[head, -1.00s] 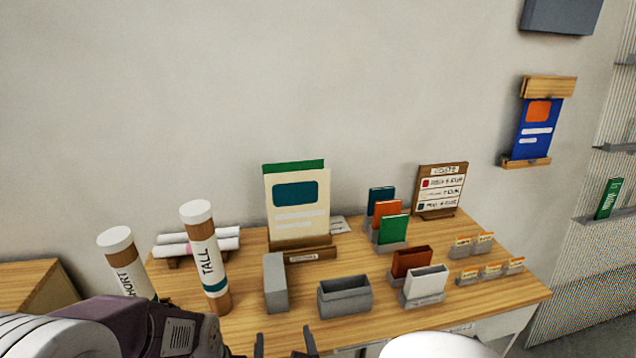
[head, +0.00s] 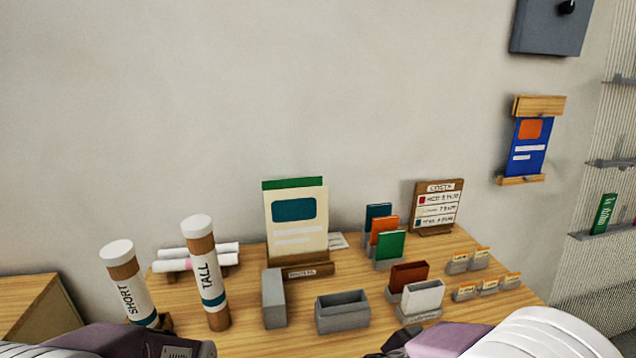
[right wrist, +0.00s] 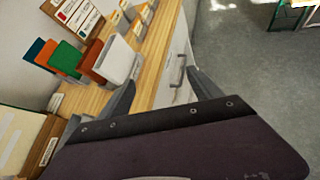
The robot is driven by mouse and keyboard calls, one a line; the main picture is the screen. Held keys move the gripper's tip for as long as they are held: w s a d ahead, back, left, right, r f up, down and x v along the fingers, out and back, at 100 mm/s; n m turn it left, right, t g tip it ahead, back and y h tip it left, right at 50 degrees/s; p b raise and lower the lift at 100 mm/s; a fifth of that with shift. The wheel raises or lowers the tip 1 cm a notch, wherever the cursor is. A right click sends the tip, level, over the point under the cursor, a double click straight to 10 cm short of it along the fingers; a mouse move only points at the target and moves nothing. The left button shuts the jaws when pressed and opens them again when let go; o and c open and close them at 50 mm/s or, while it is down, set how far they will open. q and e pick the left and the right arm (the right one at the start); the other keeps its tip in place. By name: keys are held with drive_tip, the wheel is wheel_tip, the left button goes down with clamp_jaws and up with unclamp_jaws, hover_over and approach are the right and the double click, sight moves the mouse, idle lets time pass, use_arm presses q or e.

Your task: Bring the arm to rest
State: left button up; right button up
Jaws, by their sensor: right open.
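My right arm comes in at the lower right of the head view, with its dark gripper (head: 392,342) low at the table's front edge. In the right wrist view the right gripper (right wrist: 163,92) is open, its two fingers spread with nothing between them. A white drawer front with a handle and the table edge lie beyond the fingers.
The wooden table (head: 250,343) holds a SHORT tube (head: 126,285), a TALL tube (head: 207,275), a poster stand (head: 297,222), a grey open box (head: 343,312), a white card in a holder (head: 423,296) and a costs board (head: 437,207).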

drive_tip(key=s+d+f+m+g+y, duration=0.1)
drive_tip(key=s+d+f+m+g, duration=0.25)
drive_tip(key=s+m, duration=0.2)
drive_tip(key=s+d+f+m+g+y, duration=0.1)
drive_tip(key=s+d+f+m+g, duration=0.1)
drive_tip(key=s+d+m+g, duration=0.25)
drive_tip(key=a+f+m+t+y, duration=0.1)
drive_tip(key=a+m+y, duration=0.5)
drive_tip(key=a+m, duration=0.7)
drive_tip(key=shift+a+f+m+y, duration=0.2)
drive_tip(key=shift+f+m+y, duration=0.3)
drive_tip(key=shift+f, duration=0.4)
